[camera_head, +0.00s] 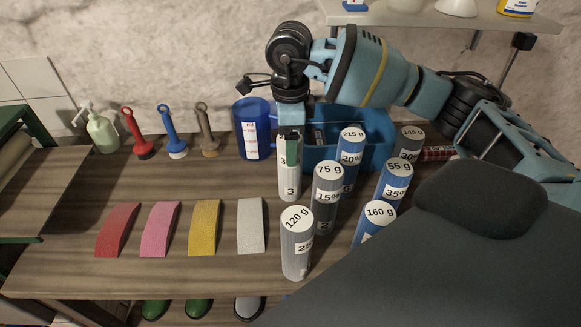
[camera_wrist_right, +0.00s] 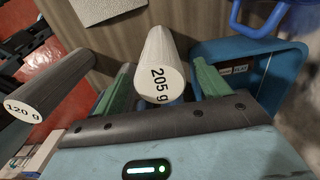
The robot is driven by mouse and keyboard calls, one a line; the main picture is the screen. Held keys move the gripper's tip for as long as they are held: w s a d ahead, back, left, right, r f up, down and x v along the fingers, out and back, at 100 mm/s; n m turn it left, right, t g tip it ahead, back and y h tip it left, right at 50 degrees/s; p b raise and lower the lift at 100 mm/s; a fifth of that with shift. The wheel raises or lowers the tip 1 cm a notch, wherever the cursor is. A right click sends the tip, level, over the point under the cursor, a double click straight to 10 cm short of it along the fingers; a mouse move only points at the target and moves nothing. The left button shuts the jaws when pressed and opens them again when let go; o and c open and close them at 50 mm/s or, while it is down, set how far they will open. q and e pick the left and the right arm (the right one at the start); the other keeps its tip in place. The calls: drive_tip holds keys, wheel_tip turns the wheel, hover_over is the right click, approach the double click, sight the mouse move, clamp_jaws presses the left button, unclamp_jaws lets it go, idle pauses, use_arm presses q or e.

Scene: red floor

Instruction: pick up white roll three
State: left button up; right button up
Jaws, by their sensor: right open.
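White roll three (camera_head: 290,182) stands upright on the wooden table, with a "3" label on its side. In the right wrist view the same roll (camera_wrist_right: 160,48) shows its end marked "205 g". My right gripper (camera_head: 290,148) is directly above and around the roll's top, pointing down. It is open, with its green fingers (camera_wrist_right: 163,82) on either side of the roll. Whether the fingers touch it cannot be told. The gripper hides the roll's top in the head view. My left gripper is not in view.
The grey 120 g roll (camera_head: 297,245) stands in front, and the 75 g roll (camera_head: 326,200) stands close right. Several blue rolls are further right. A blue bin (camera_head: 375,157) and blue mug (camera_head: 253,125) are behind. Coloured pads lie left, including a white one (camera_head: 251,228).

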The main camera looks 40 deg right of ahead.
drive_tip(key=c, duration=1.5)
drive_tip(key=shift+r, duration=0.1)
